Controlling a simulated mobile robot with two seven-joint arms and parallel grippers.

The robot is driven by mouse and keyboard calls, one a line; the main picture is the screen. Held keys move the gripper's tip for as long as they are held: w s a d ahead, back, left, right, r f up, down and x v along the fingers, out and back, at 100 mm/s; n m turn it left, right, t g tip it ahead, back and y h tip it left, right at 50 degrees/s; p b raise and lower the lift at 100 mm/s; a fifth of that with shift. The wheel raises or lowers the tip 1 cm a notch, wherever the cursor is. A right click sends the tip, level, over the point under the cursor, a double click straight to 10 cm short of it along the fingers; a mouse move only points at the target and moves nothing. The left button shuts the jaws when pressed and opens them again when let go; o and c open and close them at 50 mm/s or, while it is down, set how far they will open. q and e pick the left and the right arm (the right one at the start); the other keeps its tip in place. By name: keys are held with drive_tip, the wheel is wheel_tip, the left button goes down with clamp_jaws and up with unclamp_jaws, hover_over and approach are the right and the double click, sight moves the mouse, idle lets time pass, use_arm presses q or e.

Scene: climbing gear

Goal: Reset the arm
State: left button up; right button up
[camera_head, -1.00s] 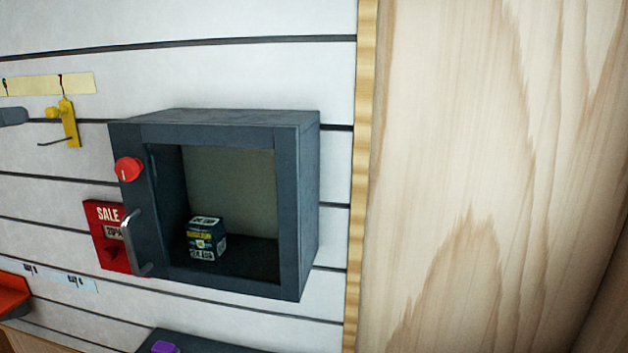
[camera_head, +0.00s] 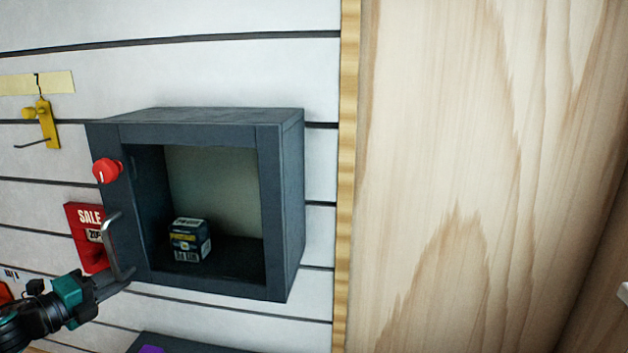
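My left gripper (camera_head: 122,278) comes in from the lower left. Its fingertips are at the lower end of the metal handle (camera_head: 112,248) on the front of a dark grey wall box (camera_head: 198,208). I cannot tell whether the fingers touch the handle or how far apart they are. The box stands open at the front, and a small dark printed carton (camera_head: 189,240) sits inside on its floor. A red knob (camera_head: 107,170) is on the box's upper left front. My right gripper is not in view; only a small pale piece shows at the right edge.
A red SALE sign (camera_head: 87,232) hangs left of the box. A yellow hook (camera_head: 42,126) is on the slatted wall at upper left. A dark surface with a purple item (camera_head: 151,349) lies below. A wooden panel (camera_head: 470,170) fills the right side.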

use_arm(q)
drive_tip(key=s+d+f+n+g+y, duration=0.35)
drive_tip(key=s+f+n, duration=0.55)
drive_tip(key=s, duration=0.4)
drive_tip(key=s+d+f+n+g+y, duration=0.35)
drive_tip(key=s+f+n, duration=0.35)
drive_tip(key=s+f, duration=0.5)
drive_tip(key=s+d+r+n+t+h+p, duration=0.1)
drive_tip(key=d+n, duration=0.7)
drive_tip(key=d, duration=0.9)
drive_tip(key=shift+s+t+p, duration=0.5)
drive_tip(key=shift+s+t, duration=0.15)
drive_tip(key=shift+t, duration=0.05)
